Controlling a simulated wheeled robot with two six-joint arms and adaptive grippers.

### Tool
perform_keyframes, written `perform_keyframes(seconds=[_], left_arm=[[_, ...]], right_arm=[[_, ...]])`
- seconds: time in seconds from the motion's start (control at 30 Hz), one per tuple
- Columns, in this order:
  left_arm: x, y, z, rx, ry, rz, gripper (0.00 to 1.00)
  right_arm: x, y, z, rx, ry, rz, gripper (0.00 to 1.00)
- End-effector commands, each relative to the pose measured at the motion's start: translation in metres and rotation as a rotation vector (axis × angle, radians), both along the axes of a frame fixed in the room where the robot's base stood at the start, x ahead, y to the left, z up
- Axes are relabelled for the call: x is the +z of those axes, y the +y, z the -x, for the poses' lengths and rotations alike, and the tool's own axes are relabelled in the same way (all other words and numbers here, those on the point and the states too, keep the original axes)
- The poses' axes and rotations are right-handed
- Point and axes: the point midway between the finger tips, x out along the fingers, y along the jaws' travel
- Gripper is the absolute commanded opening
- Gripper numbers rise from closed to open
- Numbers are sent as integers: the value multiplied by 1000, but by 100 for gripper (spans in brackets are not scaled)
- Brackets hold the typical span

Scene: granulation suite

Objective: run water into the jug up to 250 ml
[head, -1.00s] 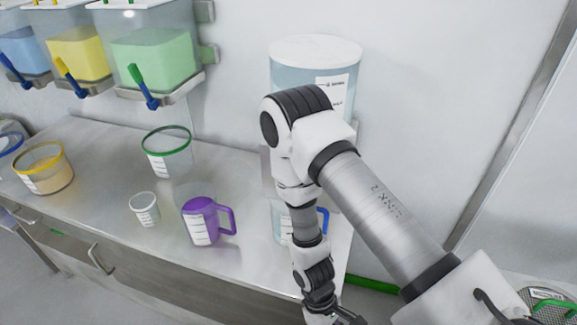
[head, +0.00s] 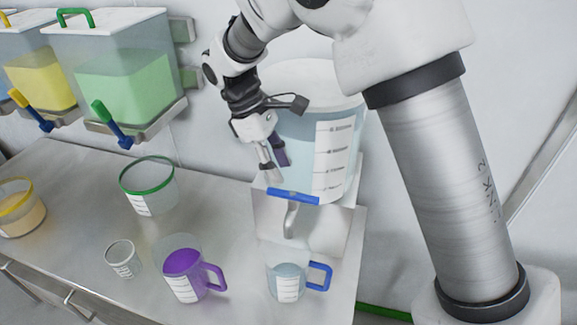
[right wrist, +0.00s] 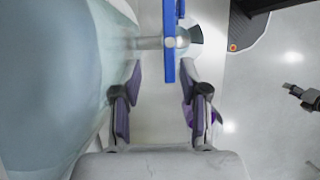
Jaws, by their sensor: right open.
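The clear water tank (head: 318,150) stands on a metal stand at the wall. Its blue tap lever (head: 293,197) lies crosswise above the bent metal spout (head: 290,222). The clear jug with a blue handle (head: 289,283) stands upright below the spout; its contents look pale, and I cannot read the level. My right gripper (head: 274,168) is open, just above and behind the lever's left part in the head view. In the right wrist view the lever (right wrist: 170,45) is ahead of the open, empty fingers, in line with the gap. My left gripper is out of view.
A yellow-rimmed tub (head: 20,212) is at the far left. Wall bins (head: 110,85) hang above.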

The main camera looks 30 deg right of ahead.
Motion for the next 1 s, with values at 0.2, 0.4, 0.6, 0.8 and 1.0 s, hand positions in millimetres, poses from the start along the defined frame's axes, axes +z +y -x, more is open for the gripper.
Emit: perform_keyframes(seconds=[0.2, 0.4, 0.6, 0.8, 1.0], left_arm=[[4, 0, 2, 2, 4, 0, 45], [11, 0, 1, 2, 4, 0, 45], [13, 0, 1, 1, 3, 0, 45], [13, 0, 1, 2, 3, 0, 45], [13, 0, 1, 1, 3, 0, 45]], right_arm=[[-15, -5, 5, 4, -3, 2, 46], [-52, -15, 18, 3, -1, 1, 46], [-70, -19, 23, 3, -6, 2, 46], [-71, -19, 23, 2, -7, 2, 46], [-71, -19, 24, 1, -5, 1, 0]])
